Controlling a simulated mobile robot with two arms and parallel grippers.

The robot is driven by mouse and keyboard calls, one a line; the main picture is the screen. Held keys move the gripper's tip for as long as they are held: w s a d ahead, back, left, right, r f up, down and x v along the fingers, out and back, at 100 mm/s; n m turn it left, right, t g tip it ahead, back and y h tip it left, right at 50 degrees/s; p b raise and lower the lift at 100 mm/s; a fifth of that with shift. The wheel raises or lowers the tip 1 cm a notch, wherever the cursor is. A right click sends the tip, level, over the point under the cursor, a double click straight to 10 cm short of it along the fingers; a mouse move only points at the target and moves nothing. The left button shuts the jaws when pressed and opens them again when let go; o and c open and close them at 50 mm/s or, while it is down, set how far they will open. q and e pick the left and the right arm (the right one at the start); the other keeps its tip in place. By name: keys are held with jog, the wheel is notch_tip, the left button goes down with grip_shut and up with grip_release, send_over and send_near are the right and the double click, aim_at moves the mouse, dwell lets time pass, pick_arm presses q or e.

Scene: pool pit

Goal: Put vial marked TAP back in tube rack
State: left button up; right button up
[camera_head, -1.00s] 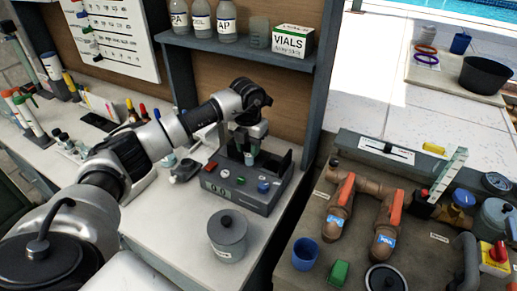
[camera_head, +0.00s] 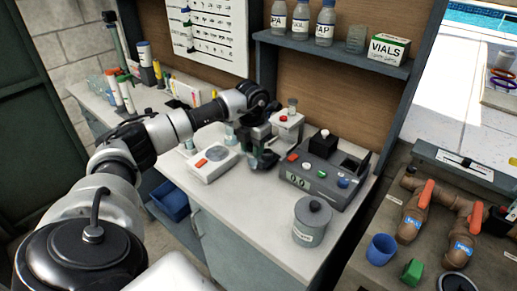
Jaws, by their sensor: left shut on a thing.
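My left gripper (camera_head: 262,150) is above the white counter, just left of the grey meter. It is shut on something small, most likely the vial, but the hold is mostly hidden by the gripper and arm. No TAP mark can be read on any vial. A small capped vial (camera_head: 292,106) shows upright at the top of a white block with a red mark, right behind the gripper. Small teal-tinted vials (camera_head: 230,136) show partly behind my left forearm; I cannot make out the tube rack there. My right gripper is not in view.
The grey meter (camera_head: 318,181) with coloured buttons and a black cap stands right of the gripper. A white device (camera_head: 211,164) lies to its left, a lidded grey pot (camera_head: 311,221) in front. A shelf (camera_head: 335,54) with bottles and a VIALS box hangs above.

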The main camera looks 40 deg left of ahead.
pick_arm(q)
jog(key=shift+s+a, duration=0.1)
jog(key=shift+s, duration=0.05)
jog(key=shift+r+p, duration=0.55)
jog(key=shift+r, duration=0.15)
